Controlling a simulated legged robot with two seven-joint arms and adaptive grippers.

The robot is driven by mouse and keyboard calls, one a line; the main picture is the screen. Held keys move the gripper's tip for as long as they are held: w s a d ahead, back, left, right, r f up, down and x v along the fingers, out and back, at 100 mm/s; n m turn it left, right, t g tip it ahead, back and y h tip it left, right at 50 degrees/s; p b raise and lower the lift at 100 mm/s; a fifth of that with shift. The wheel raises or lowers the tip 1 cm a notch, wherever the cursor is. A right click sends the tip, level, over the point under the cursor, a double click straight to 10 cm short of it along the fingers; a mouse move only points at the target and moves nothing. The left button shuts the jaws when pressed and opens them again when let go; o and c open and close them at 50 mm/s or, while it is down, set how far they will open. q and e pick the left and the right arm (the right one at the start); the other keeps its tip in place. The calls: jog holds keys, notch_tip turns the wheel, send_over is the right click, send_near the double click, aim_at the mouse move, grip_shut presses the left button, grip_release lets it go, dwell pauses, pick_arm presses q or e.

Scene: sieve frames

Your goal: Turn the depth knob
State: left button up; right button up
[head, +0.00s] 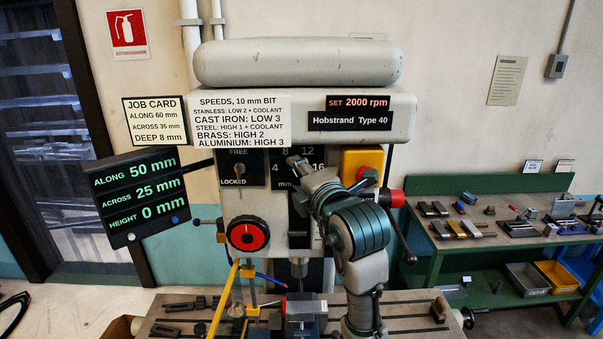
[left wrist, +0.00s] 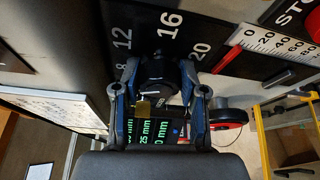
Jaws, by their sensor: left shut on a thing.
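The depth knob (left wrist: 157,70) is a dark, round knob on a black dial plate (head: 280,181) marked in mm, on the front of the grey machine. In the head view my left gripper (head: 298,164) covers the knob and part of the plate. In the left wrist view my left gripper (left wrist: 158,76) has a finger on each side of the knob and is shut on it. The numbers 8, 12, 16 and 20 show around the knob there. Where the knob points is hidden. My right gripper is in neither view.
Left of the dial is a FREE/LOCKED plate (head: 240,169); below it is a red-centred handwheel (head: 247,234). A yellow box with a red button (head: 367,175) sits close right. The readout (head: 138,196) shows 50, 25 and 0 mm. A green bench (head: 470,187) stands right.

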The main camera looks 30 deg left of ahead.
pick_arm(q)
jog(key=shift+a+f+n, duration=0.1)
jog(key=shift+f+n, duration=0.25)
jog(key=shift+n, duration=0.05)
jog(key=o, duration=1.1)
jog(key=shift+s+h, duration=0.15)
jog(key=shift+h, duration=0.15)
jog(key=shift+o, duration=0.2)
jog(key=shift+s+r, duration=0.15)
jog(key=shift+d, duration=0.25)
jog(key=v, duration=1.2)
